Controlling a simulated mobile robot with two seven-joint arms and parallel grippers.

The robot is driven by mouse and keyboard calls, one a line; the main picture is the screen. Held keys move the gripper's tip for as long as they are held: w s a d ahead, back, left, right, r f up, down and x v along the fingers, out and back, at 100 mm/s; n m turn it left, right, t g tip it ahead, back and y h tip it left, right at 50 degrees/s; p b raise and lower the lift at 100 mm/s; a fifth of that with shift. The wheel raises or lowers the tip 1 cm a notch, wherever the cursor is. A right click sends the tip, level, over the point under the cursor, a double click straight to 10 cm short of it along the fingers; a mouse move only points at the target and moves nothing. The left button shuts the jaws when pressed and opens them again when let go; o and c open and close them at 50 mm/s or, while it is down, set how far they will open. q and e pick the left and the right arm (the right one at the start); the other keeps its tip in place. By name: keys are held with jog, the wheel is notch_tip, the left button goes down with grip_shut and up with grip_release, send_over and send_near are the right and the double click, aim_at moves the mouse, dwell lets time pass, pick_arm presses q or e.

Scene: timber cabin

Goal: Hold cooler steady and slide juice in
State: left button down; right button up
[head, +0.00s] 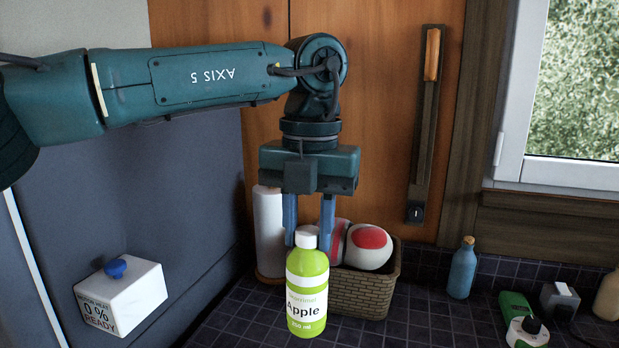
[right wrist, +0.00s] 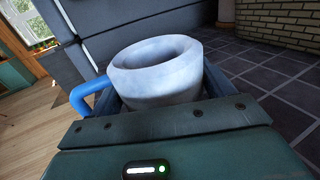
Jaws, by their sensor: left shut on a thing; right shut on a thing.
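The juice is a green bottle (head: 306,290) with a white cap and an "Apple" label, upright in the head view. My left gripper (head: 308,238) points down from above with its blue fingers on either side of the cap, shut on the bottle. In the right wrist view, a whitish, round, open-topped vessel with a thick rim looks like the cooler (right wrist: 155,80). A blue curved handle shows at its left. My right gripper (right wrist: 165,92) is shut on it, fingers at both sides. The visible inside looks empty; its bottom is hidden. The cooler does not show in the head view.
A wicker basket (head: 360,292) holding red-and-white balls stands behind the bottle, beside a white roll (head: 269,230). A blue bottle (head: 462,268) and a green device (head: 518,312) stand at the right. A white box with a blue knob (head: 122,297) is at the left.

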pick_arm(q)
send_near(309, 337)
jog(key=shift+w+f, duration=0.15)
jog(key=shift+w, duration=0.7)
jog(key=shift+f, duration=3)
jog(key=shift+f, duration=0.2)
jog(key=shift+f, duration=0.35)
jog(key=shift+f, duration=0.7)
jog(key=shift+f, duration=0.35)
jog(key=shift+f, duration=0.65)
jog(key=shift+f, duration=0.35)
jog(key=shift+f, duration=0.3)
